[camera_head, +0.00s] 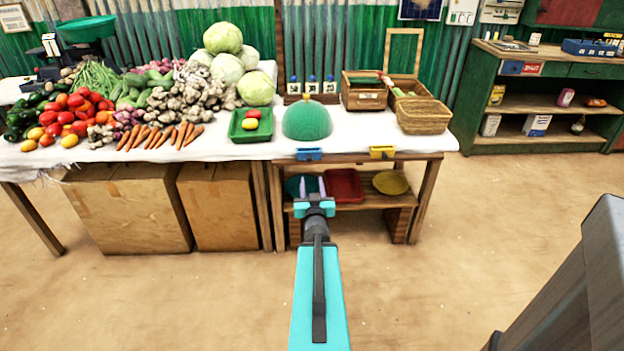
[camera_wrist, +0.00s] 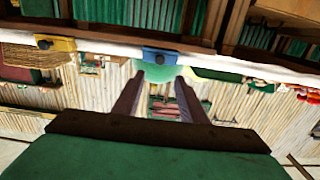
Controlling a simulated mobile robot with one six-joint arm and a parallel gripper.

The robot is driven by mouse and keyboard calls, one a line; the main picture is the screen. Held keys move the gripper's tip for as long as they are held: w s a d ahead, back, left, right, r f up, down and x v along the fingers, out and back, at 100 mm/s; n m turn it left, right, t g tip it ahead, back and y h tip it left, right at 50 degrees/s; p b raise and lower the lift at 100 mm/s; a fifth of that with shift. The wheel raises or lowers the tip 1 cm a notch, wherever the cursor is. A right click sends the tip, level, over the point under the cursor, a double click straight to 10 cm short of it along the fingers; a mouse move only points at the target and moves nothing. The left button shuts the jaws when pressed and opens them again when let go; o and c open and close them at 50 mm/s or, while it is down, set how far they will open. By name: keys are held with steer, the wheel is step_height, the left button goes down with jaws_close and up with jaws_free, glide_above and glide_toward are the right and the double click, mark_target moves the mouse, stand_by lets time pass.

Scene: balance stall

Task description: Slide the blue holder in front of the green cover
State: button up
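The green cover (camera_head: 307,120) is a dome with a small yellow knob, standing on the white-clothed table. The blue holder (camera_head: 308,154) sits at the table's front edge, almost straight in front of the dome in the head view. The wrist view is upside down; there the blue holder (camera_wrist: 160,57) lies just beyond my fingertips and the dome (camera_wrist: 158,74) shows partly between them. My gripper (camera_head: 311,180) is in front of the table, below the edge in the head view. In the wrist view my gripper (camera_wrist: 158,80) has its fingers apart, with nothing between them.
A yellow holder (camera_head: 382,152) sits on the same edge to the right. A green tray (camera_head: 250,124) with fruit stands left of the dome, wicker baskets (camera_head: 424,116) to its right, and small bottles (camera_head: 311,86) behind. The edge between the two holders is clear.

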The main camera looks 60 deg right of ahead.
steer(key=shift+s+a+p, duration=0.35)
steer(key=shift+a+p, duration=0.1)
steer(key=shift+p, duration=0.8)
steer(key=shift+w+a, duration=0.1)
